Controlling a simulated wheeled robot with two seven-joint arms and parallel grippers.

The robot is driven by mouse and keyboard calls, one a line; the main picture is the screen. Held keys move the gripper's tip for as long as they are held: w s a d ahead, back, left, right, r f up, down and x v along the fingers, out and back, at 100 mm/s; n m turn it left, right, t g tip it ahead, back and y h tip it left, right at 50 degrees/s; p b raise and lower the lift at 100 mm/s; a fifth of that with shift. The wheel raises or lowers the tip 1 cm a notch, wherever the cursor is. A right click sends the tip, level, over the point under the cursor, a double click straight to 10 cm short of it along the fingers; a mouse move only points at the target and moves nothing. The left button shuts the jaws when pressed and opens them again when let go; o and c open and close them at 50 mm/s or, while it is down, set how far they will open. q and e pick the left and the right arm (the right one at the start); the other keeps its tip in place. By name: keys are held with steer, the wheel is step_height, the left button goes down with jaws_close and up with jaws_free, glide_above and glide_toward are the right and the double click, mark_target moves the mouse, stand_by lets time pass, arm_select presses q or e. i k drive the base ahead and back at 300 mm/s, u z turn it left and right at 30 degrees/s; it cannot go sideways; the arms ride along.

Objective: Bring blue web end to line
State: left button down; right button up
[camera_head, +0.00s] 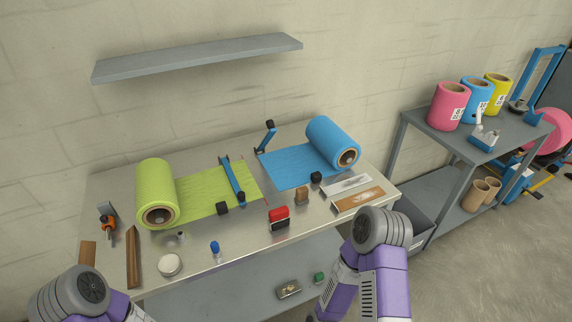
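The blue roll (327,140) lies on its side at the right back of the metal table. Its blue web (297,165) lies flat to the left, and its free end is near the table's middle. A thin reddish line (265,201) shows on the table by the end of the green web (210,192); the blue end appears apart from it. One blue clamp bar (233,180) lies across the green web. Another blue bar (266,138) is raised behind the blue end. Both my arms show at the bottom, but neither gripper is visible.
The green roll (155,192) sits at the table's left. A red-and-black block (279,218), a small brown block (302,195), a white tape disc (169,264) and a blue-capped item (215,249) stand along the front. A shelf (200,57) hangs above; a side rack (455,147) holds spare rolls.

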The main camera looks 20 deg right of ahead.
mark_target(287, 167)
steer(key=k, duration=0.5)
steer(key=z, duration=1.7)
steer(key=i, duration=1.25)
steer(key=u, duration=1.95)
